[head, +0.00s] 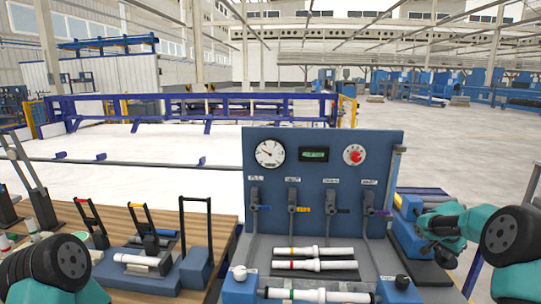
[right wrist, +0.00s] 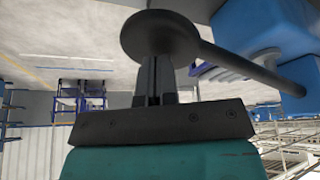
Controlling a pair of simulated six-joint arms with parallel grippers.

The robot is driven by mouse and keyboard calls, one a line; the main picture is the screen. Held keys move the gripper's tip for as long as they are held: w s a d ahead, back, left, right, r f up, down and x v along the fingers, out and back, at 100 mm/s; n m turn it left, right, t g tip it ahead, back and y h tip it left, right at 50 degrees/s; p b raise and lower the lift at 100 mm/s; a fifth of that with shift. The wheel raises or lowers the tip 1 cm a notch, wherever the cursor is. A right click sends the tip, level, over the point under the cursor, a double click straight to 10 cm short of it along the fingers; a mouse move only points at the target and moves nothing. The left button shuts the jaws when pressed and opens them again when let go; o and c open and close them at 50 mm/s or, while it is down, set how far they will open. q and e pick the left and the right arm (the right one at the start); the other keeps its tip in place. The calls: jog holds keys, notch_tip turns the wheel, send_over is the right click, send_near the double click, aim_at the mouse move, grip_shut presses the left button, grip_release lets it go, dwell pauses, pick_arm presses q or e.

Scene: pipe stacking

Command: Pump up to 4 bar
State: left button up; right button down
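The blue test panel (head: 325,190) stands in the middle of the head view. Its round white dial gauge (head: 270,153) has a dark needle too small to read exactly. A small dark digital display (head: 314,155) is beside it, its figures unreadable. The blue pump (head: 408,232) is right of the panel. My right gripper (head: 440,232) is beside the pump; in the right wrist view its fingers are close together at a dark handle with a round end (right wrist: 165,35) and look shut on it. The fingertips are partly hidden there. Only a left arm joint shows, not its gripper.
A red knob (head: 353,154) and several valve levers are on the panel. White pipes (head: 310,265) lie in front of it.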

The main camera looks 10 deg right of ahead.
jog(key=shift+f, duration=0.45)
notch_tip(320, 180, up, 10)
jog(key=shift+s+f, duration=0.2)
jog(key=shift+s, duration=0.2)
jog(key=shift+a, duration=0.1)
jog(key=shift+w+f, duration=0.2)
jog(key=shift+f, duration=4.2)
